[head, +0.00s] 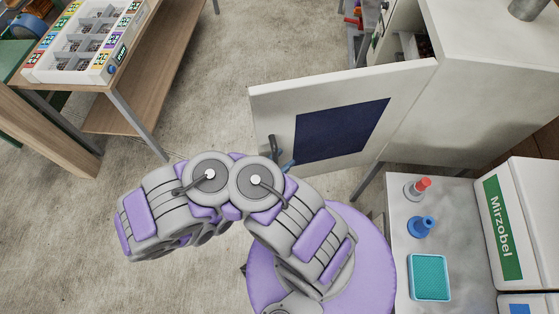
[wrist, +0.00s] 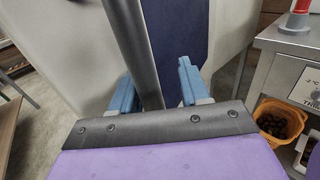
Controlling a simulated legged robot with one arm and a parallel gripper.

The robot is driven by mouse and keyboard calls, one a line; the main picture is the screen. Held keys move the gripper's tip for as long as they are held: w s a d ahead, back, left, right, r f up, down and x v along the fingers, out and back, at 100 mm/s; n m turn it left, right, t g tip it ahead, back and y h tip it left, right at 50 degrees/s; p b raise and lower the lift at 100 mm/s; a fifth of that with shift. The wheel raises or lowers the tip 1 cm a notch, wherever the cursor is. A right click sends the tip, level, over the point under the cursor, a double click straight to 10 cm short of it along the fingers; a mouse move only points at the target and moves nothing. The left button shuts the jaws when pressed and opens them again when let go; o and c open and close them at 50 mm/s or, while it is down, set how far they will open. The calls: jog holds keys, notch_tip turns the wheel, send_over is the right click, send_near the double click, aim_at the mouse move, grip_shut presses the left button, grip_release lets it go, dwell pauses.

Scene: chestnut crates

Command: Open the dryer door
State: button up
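The dryer (head: 480,75) is a white cabinet at the upper right of the head view. Its white door (head: 273,104), with a dark blue panel (head: 340,130), stands swung out wide to the left, and part of the opening shows behind it. The dark bar handle (head: 273,147) is near the door's free edge. My gripper (head: 284,165) is at the handle, partly hidden by my arm. In the wrist view, the handle (wrist: 132,45) runs between the two blue fingers of my gripper (wrist: 156,88). The fingers are apart, with a gap beside the bar on the right.
A metal table (head: 403,255) at the right holds a red-topped stamp (head: 421,186), a blue stamp (head: 422,227), a teal pad (head: 430,277) and a white "Mirzobel" box (head: 530,200). A wooden table (head: 150,60) with a divided tray (head: 105,70) stands left. Floor between is clear.

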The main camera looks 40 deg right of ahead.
jog(key=s+a+p, duration=0.2)
jog(key=a, duration=1.7)
jog(key=shift+s+a+f+p, duration=0.15)
jog(key=shift+a+p, duration=0.05)
jog(key=shift+p, duration=0.1)
